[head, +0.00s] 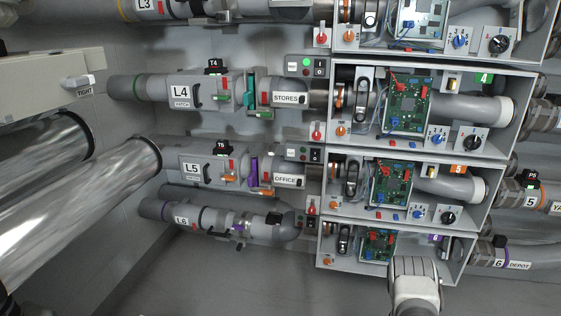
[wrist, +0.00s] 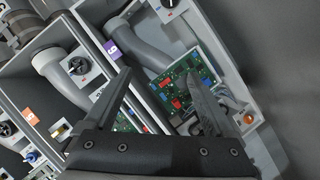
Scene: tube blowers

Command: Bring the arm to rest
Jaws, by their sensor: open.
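In the wrist view the two black fingers of my gripper (wrist: 162,75) stand apart with nothing held between them. They point toward the open grey box with the purple 6 label (wrist: 111,48). Its green circuit board (wrist: 178,84) shows between and beyond the fingers; I cannot tell the distance to it. In the head view a pale link of my arm (head: 414,286) stands at the bottom, in front of the lowest box. The fingers cannot be made out there.
Open boxes are stacked above, with board 4 (head: 406,103) and board 5 (head: 391,184) inside. Pipes L4 (head: 181,92), L5 (head: 194,167) and L6 (head: 181,220) run at left. Large shiny tubes (head: 95,205) fill the far left. The grey floor (head: 240,275) at bottom centre looks clear.

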